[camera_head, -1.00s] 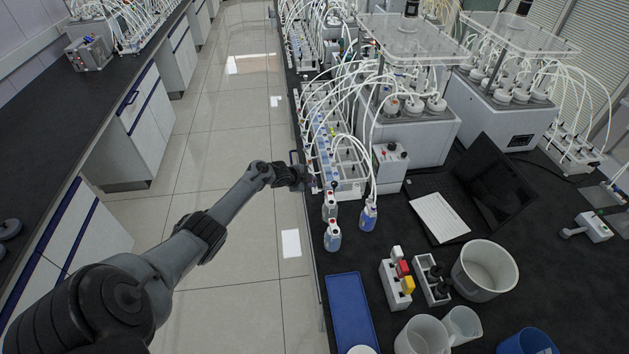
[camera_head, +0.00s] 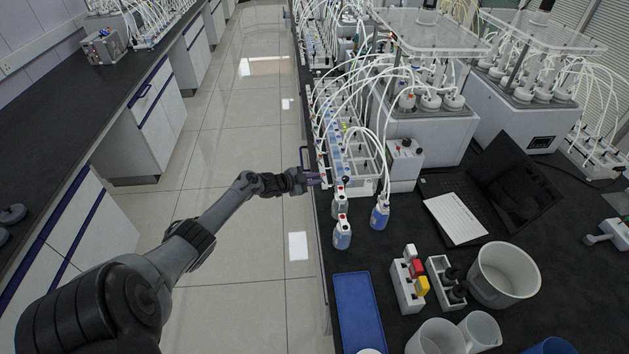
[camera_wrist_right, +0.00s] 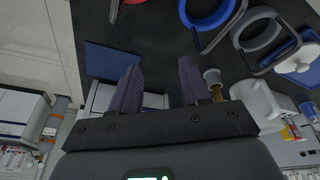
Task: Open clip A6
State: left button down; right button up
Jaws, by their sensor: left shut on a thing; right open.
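The rack of tubes and bottles (camera_head: 372,186) stands along the left edge of the right-hand bench, with white hoses running up from it. The clips on it are too small to tell apart, so I cannot pick out A6. My left gripper (camera_head: 314,178) is at the near left side of this rack. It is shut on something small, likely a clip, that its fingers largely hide. My right gripper (camera_wrist_right: 158,82) shows only in the right wrist view. It is open and empty, its two dark fingers apart above the bench.
Small bottles (camera_head: 342,232) stand just in front of the rack. A blue tray (camera_head: 358,312), a holder with red and yellow blocks (camera_head: 405,293), a white bucket (camera_head: 503,275) and a laptop (camera_head: 455,218) lie nearby.

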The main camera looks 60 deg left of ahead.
pick_arm(q)
jog(key=c, duration=1.1)
grip_release()
jog(key=shift+s, duration=0.1)
jog(key=p+v, duration=0.2)
jog(key=v, duration=0.8)
jog(key=shift+s+p, duration=0.3)
jog(key=shift+r, duration=0.1)
